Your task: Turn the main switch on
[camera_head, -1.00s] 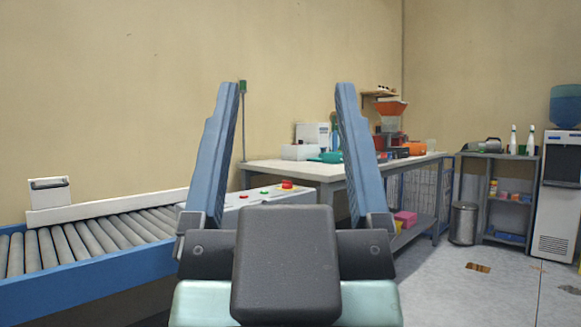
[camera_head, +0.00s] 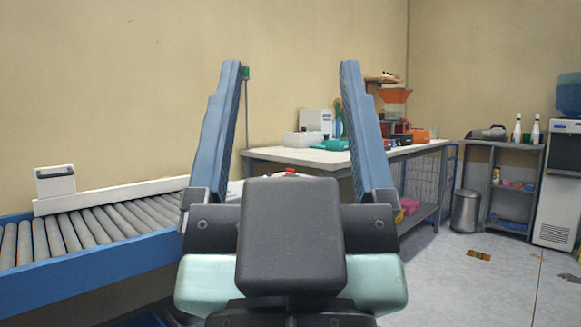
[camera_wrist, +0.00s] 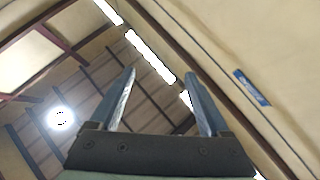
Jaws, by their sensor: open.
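My gripper (camera_head: 291,66) is open and empty, with its two blue fingers pointing up in the head view. In the wrist view the gripper (camera_wrist: 160,72) points toward the ceiling. Behind it in the head view is a control box by the conveyor, mostly hidden; a red button (camera_head: 291,171) on it just shows above my gripper's body. A small green box (camera_head: 246,73) on a thin pole or conduit is by the wall, beside the left finger. I cannot tell which of these is the main switch. My gripper appears to touch neither.
A roller conveyor (camera_head: 100,232) with a blue side runs along the left. A workbench (camera_head: 270,153) with boxes and tools stands behind the right finger. A bin (camera_head: 466,210), a shelf (camera_head: 512,147) and a water dispenser (camera_head: 560,190) are at the right.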

